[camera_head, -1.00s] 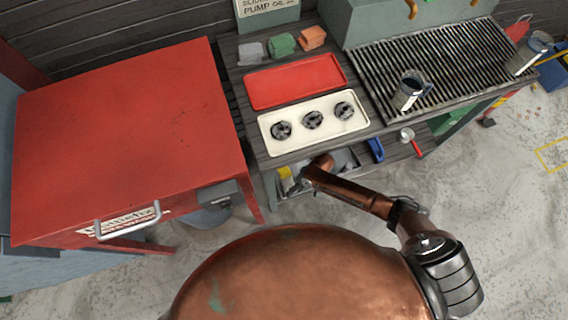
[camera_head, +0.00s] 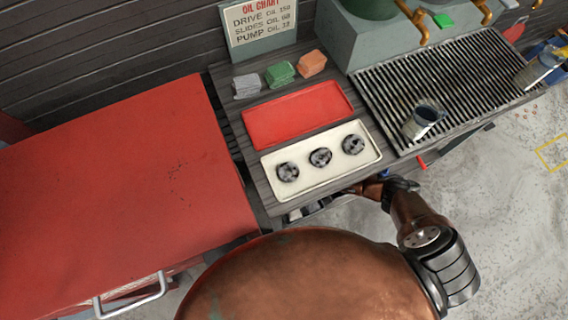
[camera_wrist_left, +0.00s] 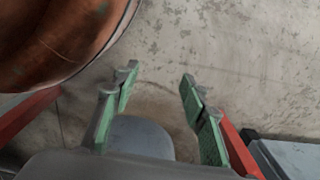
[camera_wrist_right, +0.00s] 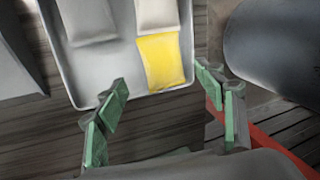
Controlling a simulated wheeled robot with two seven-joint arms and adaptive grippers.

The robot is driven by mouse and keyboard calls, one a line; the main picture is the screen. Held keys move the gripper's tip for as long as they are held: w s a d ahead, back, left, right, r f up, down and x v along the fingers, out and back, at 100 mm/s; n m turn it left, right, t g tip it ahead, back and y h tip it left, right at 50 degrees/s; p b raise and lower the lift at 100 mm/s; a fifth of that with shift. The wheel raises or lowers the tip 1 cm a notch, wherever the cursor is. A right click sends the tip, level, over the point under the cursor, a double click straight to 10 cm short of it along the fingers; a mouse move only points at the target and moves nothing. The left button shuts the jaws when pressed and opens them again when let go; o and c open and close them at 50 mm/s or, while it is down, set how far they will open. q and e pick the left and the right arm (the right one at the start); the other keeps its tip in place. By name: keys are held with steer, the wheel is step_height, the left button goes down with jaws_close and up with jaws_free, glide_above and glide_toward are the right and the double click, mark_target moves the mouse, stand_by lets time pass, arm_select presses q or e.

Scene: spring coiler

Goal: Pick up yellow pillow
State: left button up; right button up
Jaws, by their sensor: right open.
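The yellow pillow (camera_wrist_right: 162,62) shows in the right wrist view, lying at the near corner of a grey tray (camera_wrist_right: 72,80). It is not visible in the head view. My right gripper (camera_wrist_right: 168,98) is open and empty, its green-padded fingers spread just short of the pillow and tray edge. In the head view my right arm reaches under the front of the bench, and its gripper is hidden there. My left gripper (camera_wrist_left: 158,85) shows in the left wrist view, open and empty above the concrete floor.
White and grey pillows (camera_wrist_right: 85,20) lie beside the yellow one. A dark rounded object (camera_wrist_right: 275,45) stands right of the tray. A red cabinet (camera_head: 120,180) stands left.

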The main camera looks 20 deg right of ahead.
steer(key=b+x, duration=0.3)
steer(key=x, duration=0.2)
steer(key=shift+s+a+r, duration=0.1)
steer(key=shift+a, duration=0.05)
arm_select(q)
steer(key=w+d+r, duration=0.2)
steer(key=w+r, duration=0.1)
steer(key=r, duration=0.6)
steer(key=shift+d, duration=0.15)
steer(key=shift+r, duration=0.1)
arm_select(e)
steer(key=shift+c, duration=0.4)
steer(key=c, duration=1.1)
